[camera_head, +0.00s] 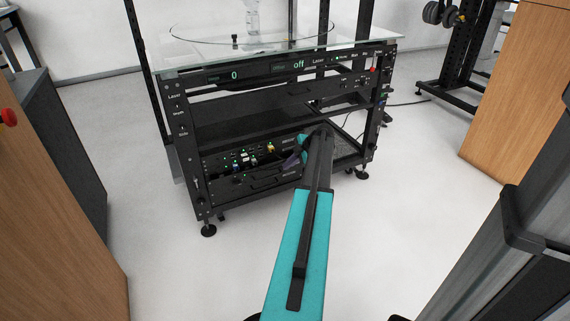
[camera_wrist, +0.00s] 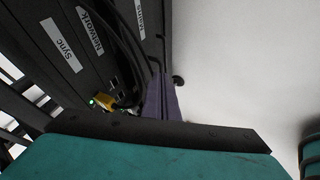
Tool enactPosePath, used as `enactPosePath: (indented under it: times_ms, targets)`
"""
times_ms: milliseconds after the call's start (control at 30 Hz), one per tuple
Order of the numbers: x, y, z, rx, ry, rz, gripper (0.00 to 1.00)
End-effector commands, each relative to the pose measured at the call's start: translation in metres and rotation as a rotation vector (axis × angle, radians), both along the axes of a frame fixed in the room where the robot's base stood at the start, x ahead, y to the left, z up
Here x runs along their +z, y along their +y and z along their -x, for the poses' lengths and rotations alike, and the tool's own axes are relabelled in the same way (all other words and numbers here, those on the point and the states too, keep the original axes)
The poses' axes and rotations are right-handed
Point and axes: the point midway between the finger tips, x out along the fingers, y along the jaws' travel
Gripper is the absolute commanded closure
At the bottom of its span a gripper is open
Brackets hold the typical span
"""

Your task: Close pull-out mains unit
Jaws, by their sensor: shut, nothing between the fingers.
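The pull-out mains unit is the dark panel with a "Mains" label (camera_wrist: 141,13) at the top of the wrist view, seen at a steep slant. In the head view my arm hides much of the lower right of the rack, and I cannot tell how far the unit stands out. My gripper (camera_wrist: 162,98) shows purple fingers close together and empty, beside the edge of the labelled panels; I cannot tell whether they touch. In the head view my gripper (camera_head: 293,160) is partly hidden behind my wrist, in front of the lower rack panels.
The black rack (camera_head: 186,150) stands on feet under a glass top (camera_head: 190,55). A yellow plug (camera_wrist: 104,101) and black cables lie close to my gripper. Wooden cabinets (camera_head: 525,90) stand to the sides. The white floor in front is mostly clear.

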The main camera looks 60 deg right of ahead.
Motion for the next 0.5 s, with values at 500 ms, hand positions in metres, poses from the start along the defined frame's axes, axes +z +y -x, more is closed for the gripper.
enactPosePath:
  times_ms: [500]
  targets:
    - [0.067, -0.002, 0.045, 0.003, -0.001, 0.003, 1.00]
